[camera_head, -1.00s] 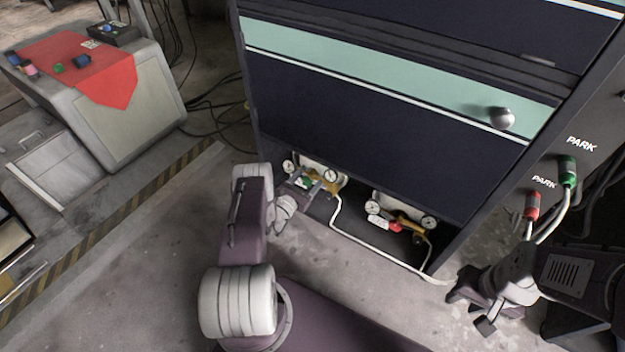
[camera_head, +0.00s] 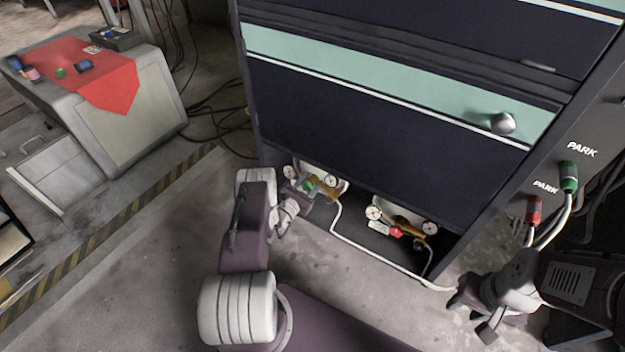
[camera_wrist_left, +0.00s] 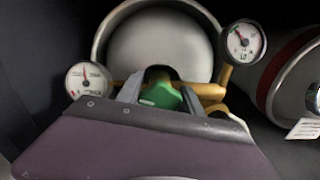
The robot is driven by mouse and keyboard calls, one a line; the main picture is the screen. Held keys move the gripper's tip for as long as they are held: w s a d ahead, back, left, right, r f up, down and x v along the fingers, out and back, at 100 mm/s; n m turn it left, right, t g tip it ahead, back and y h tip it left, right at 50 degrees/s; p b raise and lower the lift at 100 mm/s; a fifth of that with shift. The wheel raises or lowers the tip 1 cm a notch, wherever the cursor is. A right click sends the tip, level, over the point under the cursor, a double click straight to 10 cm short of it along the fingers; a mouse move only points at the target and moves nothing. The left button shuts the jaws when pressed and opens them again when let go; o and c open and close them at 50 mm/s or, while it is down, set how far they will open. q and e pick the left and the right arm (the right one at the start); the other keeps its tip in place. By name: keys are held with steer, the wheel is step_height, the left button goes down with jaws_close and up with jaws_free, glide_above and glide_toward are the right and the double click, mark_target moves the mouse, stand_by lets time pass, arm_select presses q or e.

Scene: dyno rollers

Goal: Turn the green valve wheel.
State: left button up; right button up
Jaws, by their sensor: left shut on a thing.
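The green valve wheel (camera_head: 310,184) sits on the left brass regulator low in the cabinet opening. It also shows in the left wrist view (camera_wrist_left: 161,95), in front of a pale gas cylinder (camera_wrist_left: 160,45). My left gripper (camera_head: 304,187) is shut on the green wheel, with one finger on each side of it in the left wrist view (camera_wrist_left: 161,97). The gripper's body hides the lower part of the wheel. My right gripper (camera_head: 472,314) hangs at the lower right, its fingers spread and empty, away from the valves.
A second regulator with a red knob (camera_head: 396,232) stands to the right in the same opening. A white hose (camera_head: 375,257) runs along the cabinet's bottom edge. Round gauges (camera_wrist_left: 87,79) flank the green wheel closely. The dark cabinet front (camera_head: 370,130) overhangs the opening.

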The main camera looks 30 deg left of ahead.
arm_select(q)
steer(key=m+p, duration=0.1)
steer(key=m, duration=0.2)
steer(key=shift+p, duration=0.3)
steer(key=m+p, duration=0.2)
steer(key=m, duration=0.2)
steer(key=shift+s+m, duration=0.1)
steer(key=shift+m, duration=0.3)
steer(key=m+p, duration=0.1)
steer(key=m, duration=0.2)
steer(key=shift+f+m+p, duration=0.1)
steer(key=shift+m+p, duration=0.5)
steer(key=shift+m, duration=1.4)
steer(key=o, duration=1.4)
